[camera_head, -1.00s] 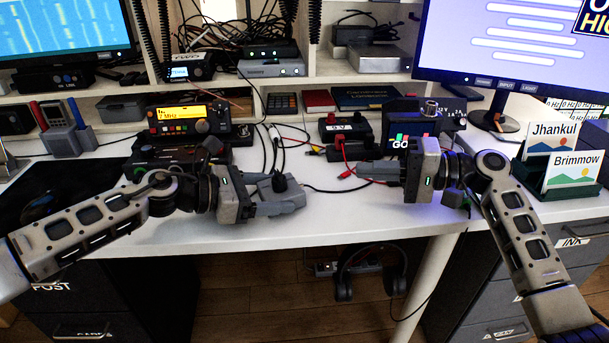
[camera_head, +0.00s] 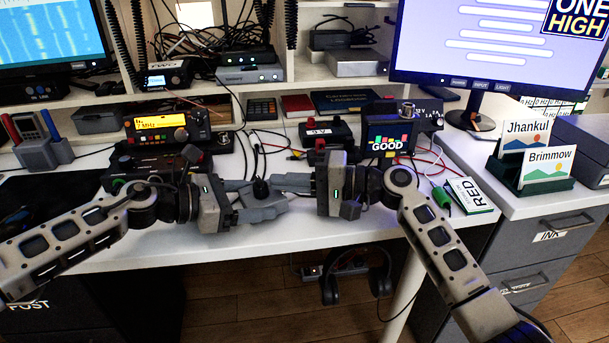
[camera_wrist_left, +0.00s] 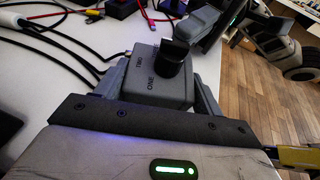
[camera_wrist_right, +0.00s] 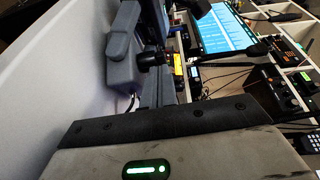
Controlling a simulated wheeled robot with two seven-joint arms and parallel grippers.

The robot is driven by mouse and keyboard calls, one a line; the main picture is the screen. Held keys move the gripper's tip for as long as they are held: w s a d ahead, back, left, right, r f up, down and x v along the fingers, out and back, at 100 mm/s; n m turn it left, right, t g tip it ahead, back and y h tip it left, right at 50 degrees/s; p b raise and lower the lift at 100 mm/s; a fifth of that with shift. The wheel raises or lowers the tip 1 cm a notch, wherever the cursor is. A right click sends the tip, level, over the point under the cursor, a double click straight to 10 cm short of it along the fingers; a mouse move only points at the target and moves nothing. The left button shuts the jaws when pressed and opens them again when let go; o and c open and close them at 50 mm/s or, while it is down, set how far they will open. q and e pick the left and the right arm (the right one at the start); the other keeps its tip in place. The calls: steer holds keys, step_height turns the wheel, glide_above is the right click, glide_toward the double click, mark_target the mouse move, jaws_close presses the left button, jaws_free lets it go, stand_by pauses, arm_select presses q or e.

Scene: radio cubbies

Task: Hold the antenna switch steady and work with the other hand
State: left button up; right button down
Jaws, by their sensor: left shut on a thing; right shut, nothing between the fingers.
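The antenna switch is a small grey box with a black knob, marked ONE and TWO on top in the left wrist view (camera_wrist_left: 155,88). In the head view the switch (camera_head: 253,203) is at the desk's front part, partly hidden by fingers. My left gripper (camera_head: 268,203) is shut on the switch from the left, one finger on each side. The black knob (camera_wrist_left: 172,57) stands up from its top. My right gripper (camera_head: 279,183) is shut and empty, its fingertips close to the knob from the right; I cannot tell whether they touch.
A meter reading GOOD (camera_head: 388,143) stands behind the right gripper. Cables (camera_head: 244,150) run behind the switch. Headphones (camera_head: 357,272) hang below the desk's front edge.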

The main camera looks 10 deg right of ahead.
arm_select(q)
steer(key=shift+f, duration=0.1)
arm_select(e)
steer(key=shift+s+a, duration=0.15)
steer(key=shift+a, duration=0.1)
